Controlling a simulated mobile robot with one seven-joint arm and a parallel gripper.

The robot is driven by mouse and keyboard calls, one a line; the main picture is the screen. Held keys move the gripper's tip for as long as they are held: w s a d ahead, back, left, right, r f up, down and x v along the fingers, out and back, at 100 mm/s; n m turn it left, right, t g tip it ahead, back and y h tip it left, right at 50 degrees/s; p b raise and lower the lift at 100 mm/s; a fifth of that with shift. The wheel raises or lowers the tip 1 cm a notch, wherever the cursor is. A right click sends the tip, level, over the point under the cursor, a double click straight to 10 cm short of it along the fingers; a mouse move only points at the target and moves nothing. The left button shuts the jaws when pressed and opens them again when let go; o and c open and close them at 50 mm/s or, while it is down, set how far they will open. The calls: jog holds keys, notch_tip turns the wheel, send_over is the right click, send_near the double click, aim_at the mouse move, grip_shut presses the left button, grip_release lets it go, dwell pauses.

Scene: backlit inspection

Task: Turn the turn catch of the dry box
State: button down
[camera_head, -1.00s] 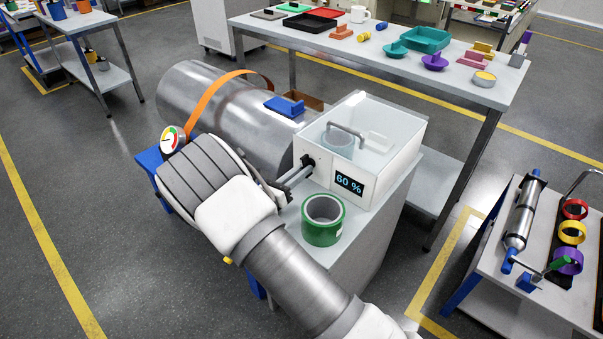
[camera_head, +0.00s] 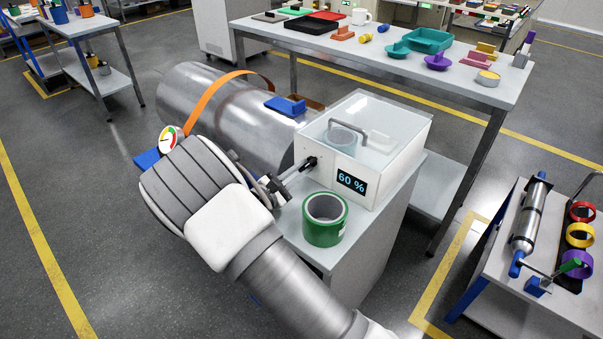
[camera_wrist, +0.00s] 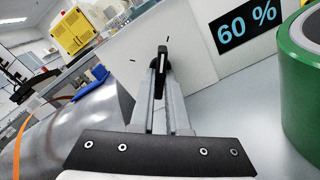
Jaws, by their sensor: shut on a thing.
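The dry box (camera_head: 388,150) is a white case with a clear lid, a grey handle and a "60 %" display (camera_head: 351,181) on its front. Its black turn catch (camera_head: 309,163) is on the front face, left of the display. My gripper (camera_head: 300,169) reaches the catch from the left.
A green ring-shaped roll (camera_head: 325,232) stands on the cabinet top, close right of my gripper. A large metal cylinder (camera_head: 215,110) with an orange strap lies behind my arm. A blue block (camera_head: 285,105) rests on the cylinder.

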jog(key=shift+f+m+b, duration=0.1)
jog(key=shift+m+b, duration=0.25)
jog(key=shift+m, duration=0.45)
jog(key=c, duration=0.9)
grip_release()
jog(key=shift+s+a, duration=0.1)
jog(key=shift+a, duration=0.05)
jog(key=p+v, duration=0.3)
jog(key=v, duration=1.4)
jog(key=shift+s, duration=0.1)
